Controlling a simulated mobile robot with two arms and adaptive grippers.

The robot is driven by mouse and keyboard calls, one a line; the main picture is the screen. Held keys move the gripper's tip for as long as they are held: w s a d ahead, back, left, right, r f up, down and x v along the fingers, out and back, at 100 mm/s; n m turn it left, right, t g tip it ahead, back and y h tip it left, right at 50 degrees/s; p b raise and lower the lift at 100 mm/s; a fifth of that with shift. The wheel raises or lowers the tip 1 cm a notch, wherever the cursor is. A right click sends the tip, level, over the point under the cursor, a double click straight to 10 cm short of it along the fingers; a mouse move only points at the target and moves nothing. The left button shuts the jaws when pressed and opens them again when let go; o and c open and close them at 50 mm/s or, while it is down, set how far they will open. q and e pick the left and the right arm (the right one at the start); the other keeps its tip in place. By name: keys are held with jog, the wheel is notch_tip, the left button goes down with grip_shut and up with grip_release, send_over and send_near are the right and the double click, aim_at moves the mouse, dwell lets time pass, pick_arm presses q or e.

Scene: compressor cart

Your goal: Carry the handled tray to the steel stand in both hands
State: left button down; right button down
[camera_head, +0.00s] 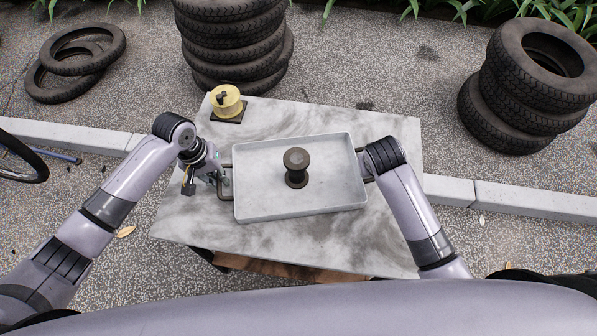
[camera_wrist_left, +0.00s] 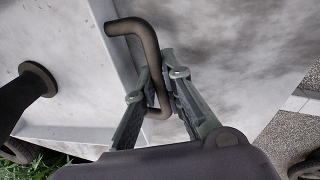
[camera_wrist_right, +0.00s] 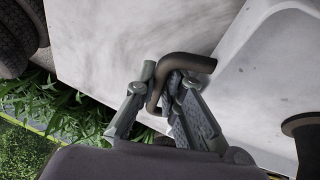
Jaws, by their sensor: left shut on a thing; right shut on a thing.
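The pale grey handled tray (camera_head: 333,190) is over a marbled grey tabletop (camera_head: 395,235); I cannot tell whether it touches it. A dark spool-shaped piece (camera_head: 296,167) stands upright in the tray. My left gripper (camera_head: 222,180) is shut on the tray's left handle (camera_head: 227,196), a dark bent bar that also shows in the left wrist view (camera_wrist_left: 140,30). My right gripper (camera_wrist_right: 168,88) is shut on the right handle (camera_wrist_right: 185,62); the head view mostly hides it behind my arm. No separate steel stand can be made out.
A yellow drum-shaped piece (camera_head: 227,101) on a dark base sits at the table's back left corner. Tyre stacks stand behind (camera_head: 232,45) and at right (camera_head: 530,85); loose tyres (camera_head: 75,62) lie at left. A pale kerb (camera_head: 510,200) runs behind the table.

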pick_arm(q)
jog(key=c, duration=2.1)
grip_release()
jog(key=shift+f, duration=0.25)
jog(key=shift+c, duration=0.2)
pick_arm(e)
jog(key=c, duration=2.1)
grip_release()
jog(key=shift+f, duration=0.25)
jog(key=shift+c, duration=0.2)
pick_arm(q)
jog(key=o, duration=0.4)
jog(key=shift+r, duration=0.15)
pick_arm(e)
jog(key=o, duration=0.4)
jog(key=shift+r, duration=0.1)
pick_arm(q)
jog(key=shift+o, duration=0.2)
pick_arm(e)
jog(key=shift+o, duration=0.2)
